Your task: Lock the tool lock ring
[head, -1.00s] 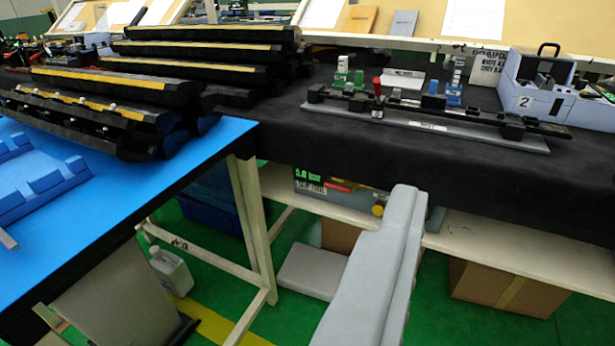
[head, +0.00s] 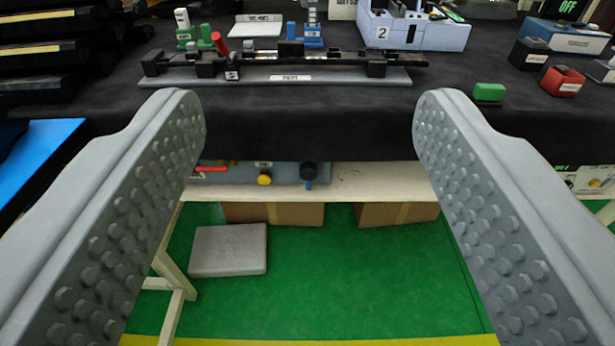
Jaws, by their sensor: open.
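My gripper (head: 310,112) is open and empty. Its two grey studded fingers stand wide apart at the left and right of the head view, in front of the black-covered table (head: 330,125). I cannot clearly make out a tool lock ring. A long dark tool or bar (head: 345,61) lies across black holders on a grey base plate (head: 370,78) with a small white label, beyond the fingertips. Below the table edge, a dark round knob (head: 310,170) and a yellow knob (head: 264,179) show on a grey-blue panel between the fingers.
Green and red small blocks, blue stands and a light blue box marked 2 (head: 415,30) stand behind the plate. A green block (head: 489,92) and red block (head: 562,80) lie at right. Dark trim pieces are stacked at left.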

